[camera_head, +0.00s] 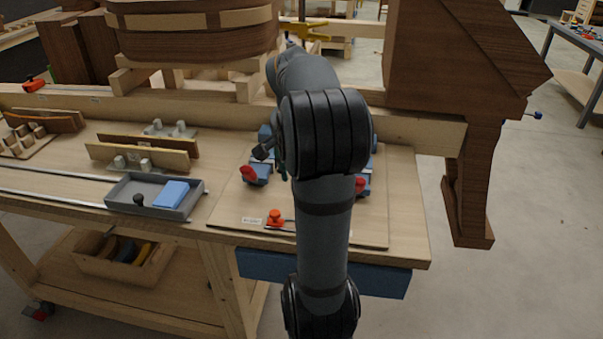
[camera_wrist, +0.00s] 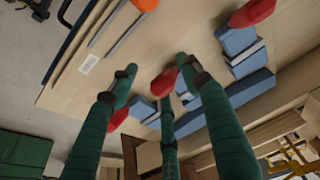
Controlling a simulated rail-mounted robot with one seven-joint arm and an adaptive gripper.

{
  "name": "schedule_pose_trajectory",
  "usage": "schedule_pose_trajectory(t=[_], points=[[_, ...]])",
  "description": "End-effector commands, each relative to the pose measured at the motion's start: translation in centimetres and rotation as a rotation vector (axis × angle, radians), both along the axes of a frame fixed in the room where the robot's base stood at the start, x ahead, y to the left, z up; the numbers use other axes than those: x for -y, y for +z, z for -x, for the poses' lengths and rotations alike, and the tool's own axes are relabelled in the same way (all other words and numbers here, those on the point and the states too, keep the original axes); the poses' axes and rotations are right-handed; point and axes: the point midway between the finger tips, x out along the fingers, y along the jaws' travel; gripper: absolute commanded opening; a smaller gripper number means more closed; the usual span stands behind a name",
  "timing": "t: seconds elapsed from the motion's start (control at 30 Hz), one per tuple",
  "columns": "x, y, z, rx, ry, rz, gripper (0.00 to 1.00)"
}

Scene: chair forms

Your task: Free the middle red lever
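The middle red lever (camera_wrist: 162,83) shows in the wrist view, close to the tips of my gripper (camera_wrist: 156,76). My gripper's green fingers are spread, with a gap left of the lever; the right fingertip is close to it, but I cannot tell whether they touch. Another red lever (camera_wrist: 249,13) sits by blue blocks (camera_wrist: 241,50) at upper right. A third red lever (camera_wrist: 118,119) is partly hidden behind the left finger. In the head view my arm hides the middle lever; a left red lever (camera_head: 248,174) and a right red lever (camera_head: 361,186) show on the board (camera_head: 225,210).
An orange-red knob (camera_head: 275,217) stands near the board's front edge. A grey tray (camera_head: 125,199) with a blue block (camera_head: 174,193) lies to the left. A wooden rail (camera_head: 420,132) runs behind the board, with a large brown wooden form (camera_head: 450,60) at right.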

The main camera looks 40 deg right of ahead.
Motion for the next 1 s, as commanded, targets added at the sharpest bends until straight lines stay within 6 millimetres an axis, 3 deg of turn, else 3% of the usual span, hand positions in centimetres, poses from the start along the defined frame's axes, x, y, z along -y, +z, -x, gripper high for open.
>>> schedule_pose_trajectory(t=[0.17,0.63,0.8,1.0], points=[[-0.4,1.0,0.0,0.003,0.001,-0.002,0.45],[-2.1,9.7,1.6,0.004,0.001,0.002,0.45],[-2.4,11.2,1.9,0.001,0.000,0.000,0.45],[-2.6,11.6,2.0,0.001,0.000,-0.001,0.45]])
